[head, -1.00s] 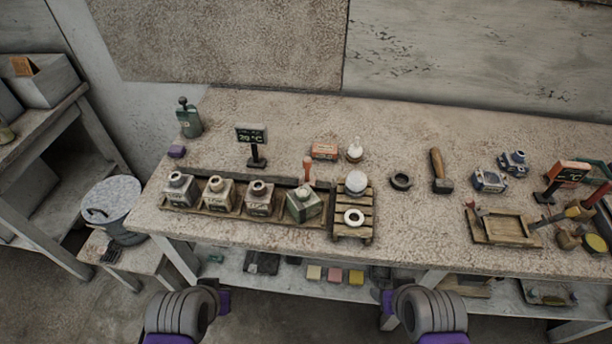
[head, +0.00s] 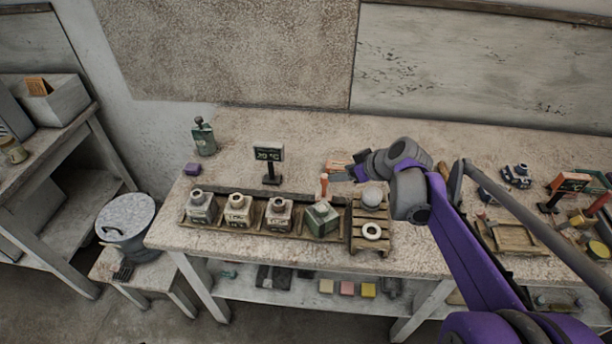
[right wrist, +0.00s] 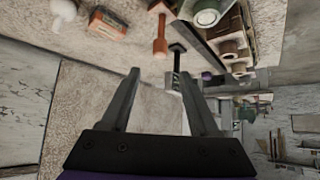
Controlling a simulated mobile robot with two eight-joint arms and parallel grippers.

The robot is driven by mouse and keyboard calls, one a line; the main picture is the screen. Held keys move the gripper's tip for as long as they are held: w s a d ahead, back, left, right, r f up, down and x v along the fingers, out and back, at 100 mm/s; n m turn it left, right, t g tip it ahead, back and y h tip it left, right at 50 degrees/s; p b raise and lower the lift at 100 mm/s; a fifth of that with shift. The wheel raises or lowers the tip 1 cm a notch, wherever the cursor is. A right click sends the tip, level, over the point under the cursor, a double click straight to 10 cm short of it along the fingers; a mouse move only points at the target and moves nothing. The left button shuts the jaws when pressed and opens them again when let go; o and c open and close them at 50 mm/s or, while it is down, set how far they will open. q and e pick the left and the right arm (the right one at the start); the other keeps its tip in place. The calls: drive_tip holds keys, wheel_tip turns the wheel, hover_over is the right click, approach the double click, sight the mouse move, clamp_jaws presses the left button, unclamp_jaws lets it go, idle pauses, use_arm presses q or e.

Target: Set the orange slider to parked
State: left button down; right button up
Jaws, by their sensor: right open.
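The orange slider (head: 324,186) stands upright at the right end of a dark rail (head: 262,190) behind the row of bottles. It also shows in the right wrist view (right wrist: 160,42), just beyond the fingertips and apart from them. My right gripper (head: 338,176) is just right of the slider at about its height, partly hidden by its own wrist. In the right wrist view my right gripper (right wrist: 156,75) is open with nothing between its fingers. I see no readable parked mark. My left gripper is out of view.
Several bottles (head: 238,208) stand in a wooden tray in front of the rail. A small display on a stand (head: 269,154) rises behind it. A slatted pallet (head: 358,243) holds a white ball and a ring. An orange box (right wrist: 108,24) lies near the gripper.

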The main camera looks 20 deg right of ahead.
sight(326, 176)
drive_tip(key=x, duration=1)
drive_tip(key=shift+f, duration=0.2)
drive_tip(key=shift+c, duration=0.2)
clamp_jaws()
idle(0.9)
